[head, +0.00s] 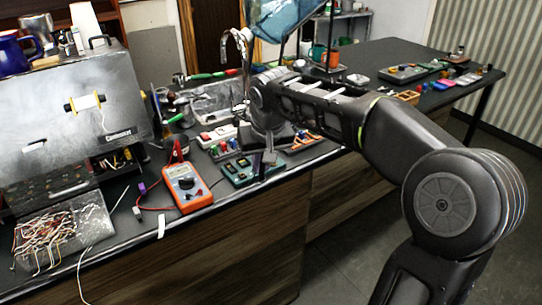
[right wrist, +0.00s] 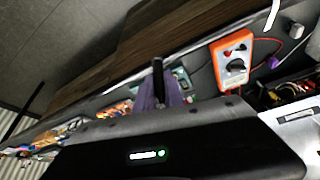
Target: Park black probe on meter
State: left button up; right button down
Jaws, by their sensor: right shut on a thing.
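The meter (head: 187,188) is an orange multimeter with a pale face and a dark dial, lying on the bench. It also shows in the right wrist view (right wrist: 232,60). My right gripper (head: 262,162) is to the right of the meter, over a green circuit board. In the right wrist view the gripper (right wrist: 166,92) is shut on a dark, slim, upright piece, which looks like the black probe (right wrist: 158,80). Its tip and lead are hard to make out. A red lead (head: 150,208) runs beside the meter to a small purple piece (head: 142,187). My left gripper is not in view.
A green circuit board (head: 240,172) lies right of the meter. Tools and parts crowd the bench behind. The front edge near the meter is mostly free.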

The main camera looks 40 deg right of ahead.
jog(key=w+a+f+n+y, duration=0.1)
jog(key=a+f+n, duration=0.2)
jog(key=a+f, duration=1.3)
jog(key=shift+w+f+n, duration=0.3)
jog(key=shift+f, duration=0.05)
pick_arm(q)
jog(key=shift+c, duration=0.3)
